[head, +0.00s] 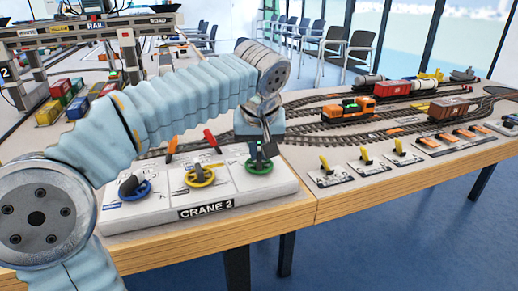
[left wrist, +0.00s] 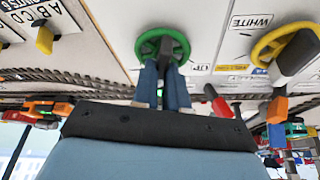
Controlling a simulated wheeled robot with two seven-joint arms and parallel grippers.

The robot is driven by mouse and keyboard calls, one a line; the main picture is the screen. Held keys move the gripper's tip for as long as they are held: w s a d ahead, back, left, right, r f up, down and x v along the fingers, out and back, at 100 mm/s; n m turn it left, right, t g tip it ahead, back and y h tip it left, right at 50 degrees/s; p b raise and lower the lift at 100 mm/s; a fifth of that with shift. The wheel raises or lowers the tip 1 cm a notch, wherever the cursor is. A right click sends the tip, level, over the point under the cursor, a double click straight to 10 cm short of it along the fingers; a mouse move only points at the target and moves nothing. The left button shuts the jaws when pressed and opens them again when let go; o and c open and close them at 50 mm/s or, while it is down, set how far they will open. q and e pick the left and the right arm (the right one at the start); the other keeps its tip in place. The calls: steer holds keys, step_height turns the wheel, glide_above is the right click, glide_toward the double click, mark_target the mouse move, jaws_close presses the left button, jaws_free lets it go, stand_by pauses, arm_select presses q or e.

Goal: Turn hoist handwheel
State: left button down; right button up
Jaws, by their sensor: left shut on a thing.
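The CRANE 2 panel (head: 240,200) is a white sloped box with three handwheels: a blue one (head: 134,190), a yellow one (head: 199,176) and a green one (head: 259,166). My left gripper (head: 264,152) reaches down from above and is shut on the green handwheel's dark handle. In the left wrist view the green handwheel (left wrist: 146,38) is close, with the two fingers (left wrist: 162,72) on its dark handle, which they partly hide. The yellow handwheel (left wrist: 262,52) is beside it. The small label near the green wheel is partly covered. My right gripper is not in view.
Red and orange levers (head: 211,140) stand behind the wheels. Yellow levers (head: 363,155) line the table at right. Model trains (head: 361,107) stand on the tracks. A gantry crane (head: 85,30) and containers are at the back left. Open floor lies in front.

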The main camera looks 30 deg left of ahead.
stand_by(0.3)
arm_select(q)
steer(key=c, duration=1.2)
jaws_free()
steer(key=shift+o, duration=0.2)
steer(key=p+v, duration=0.2)
steer(key=v, duration=1.2)
steer(key=shift+p, duration=0.4)
steer(key=shift+w+a, duration=0.1)
steer(key=shift+w, duration=0.05)
